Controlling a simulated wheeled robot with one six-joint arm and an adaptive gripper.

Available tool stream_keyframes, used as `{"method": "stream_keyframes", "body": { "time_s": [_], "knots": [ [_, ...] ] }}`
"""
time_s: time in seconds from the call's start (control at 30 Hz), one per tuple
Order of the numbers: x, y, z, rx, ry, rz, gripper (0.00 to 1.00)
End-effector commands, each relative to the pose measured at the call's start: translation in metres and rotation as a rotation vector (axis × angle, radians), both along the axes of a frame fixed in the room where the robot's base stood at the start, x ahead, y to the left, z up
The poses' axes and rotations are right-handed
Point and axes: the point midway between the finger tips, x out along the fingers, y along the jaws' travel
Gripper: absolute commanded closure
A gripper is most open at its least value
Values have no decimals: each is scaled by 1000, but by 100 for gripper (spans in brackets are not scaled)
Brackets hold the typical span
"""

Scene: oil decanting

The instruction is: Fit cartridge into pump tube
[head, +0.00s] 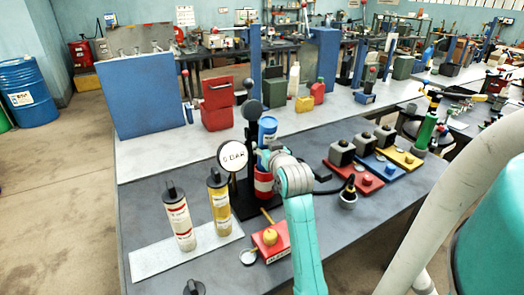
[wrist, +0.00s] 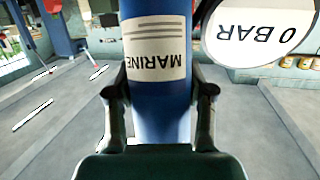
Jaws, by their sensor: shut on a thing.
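A blue cartridge (wrist: 160,110) with a white label reading MARINE runs through the middle of the wrist view. My gripper (wrist: 160,92) is shut on it, one dark finger on each side. In the head view the blue cartridge (head: 268,127) stands nearly upright beside the black pump stand (head: 250,113), above a red tube with a white band (head: 263,184). My gripper (head: 266,160) partly hides the cartridge's lower part. I cannot tell whether its lower end is inside the tube.
A round 0 BAR gauge (head: 232,156) is close to the left; it also shows in the wrist view (wrist: 255,30). Two cartridges, white-red (head: 179,221) and yellow (head: 219,202), stand on a pale mat (head: 150,258). A red block (head: 270,240) is in front. Red, blue and yellow bases are right.

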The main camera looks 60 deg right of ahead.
Motion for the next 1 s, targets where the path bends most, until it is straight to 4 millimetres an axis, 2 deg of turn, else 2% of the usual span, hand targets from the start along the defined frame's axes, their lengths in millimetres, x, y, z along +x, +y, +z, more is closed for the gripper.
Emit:
{"method": "stream_keyframes", "body": {
  "time_s": [0.03,0.1,0.4,0.43,0.5,1.0],
  "knots": [
    [-3,0,-21,26,26,-3,100],
    [-5,1,-27,26,25,-3,100],
    [-7,2,-30,23,24,-3,100],
    [-7,2,-30,24,25,-3,41],
    [-7,2,-29,22,23,-3,23],
    [-5,2,-23,13,15,-2,22]
  ]
}}
